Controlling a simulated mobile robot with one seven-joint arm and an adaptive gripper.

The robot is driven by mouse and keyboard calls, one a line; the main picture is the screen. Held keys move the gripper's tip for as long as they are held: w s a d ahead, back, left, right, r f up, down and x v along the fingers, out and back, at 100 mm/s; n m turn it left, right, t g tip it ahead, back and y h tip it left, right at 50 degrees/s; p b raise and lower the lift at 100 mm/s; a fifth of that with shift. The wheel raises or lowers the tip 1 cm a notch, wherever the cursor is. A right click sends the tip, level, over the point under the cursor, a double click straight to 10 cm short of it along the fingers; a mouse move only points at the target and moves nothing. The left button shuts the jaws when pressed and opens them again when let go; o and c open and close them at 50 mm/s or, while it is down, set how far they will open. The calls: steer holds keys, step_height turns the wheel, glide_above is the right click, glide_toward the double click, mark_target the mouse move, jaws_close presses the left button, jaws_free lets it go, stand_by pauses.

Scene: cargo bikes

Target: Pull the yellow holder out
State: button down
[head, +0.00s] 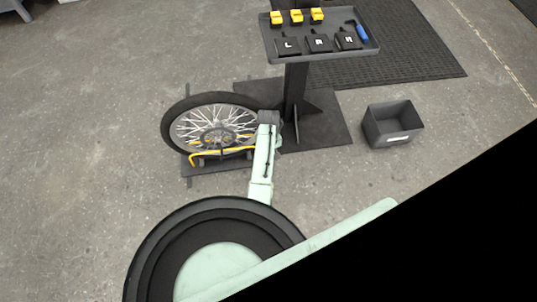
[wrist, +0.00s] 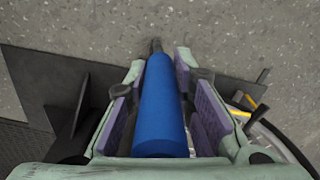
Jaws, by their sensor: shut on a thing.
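My gripper (wrist: 163,62) is closed around a blue cylinder (wrist: 163,115) with a dark tip, between purple finger pads. In the head view my gripper (head: 268,118) is beside the right edge of the spoked wheel (head: 217,124), low by the post, and the blue cylinder cannot be made out there. A yellow bar (head: 222,153) with a hooked left end lies along the wheel's near side; it may be the yellow holder. Yellow also shows at the right of the wrist view (wrist: 240,113), apart from the fingers.
A tray (head: 322,54) on a dark post (head: 295,95) bears yellow blocks (head: 297,16), lettered black pieces (head: 320,43) and a blue-handled tool (head: 361,33). A grey bin (head: 392,125) stands to the right. The floor left of the wheel is clear.

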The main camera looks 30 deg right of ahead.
steer(key=shift+a, duration=0.1)
steer(key=c, duration=1.4)
jaws_free()
steer(key=shift+o, duration=0.2)
steer(key=shift+r, duration=0.1)
step_height(320, 180, up, 12)
steer(key=shift+f, duration=0.1)
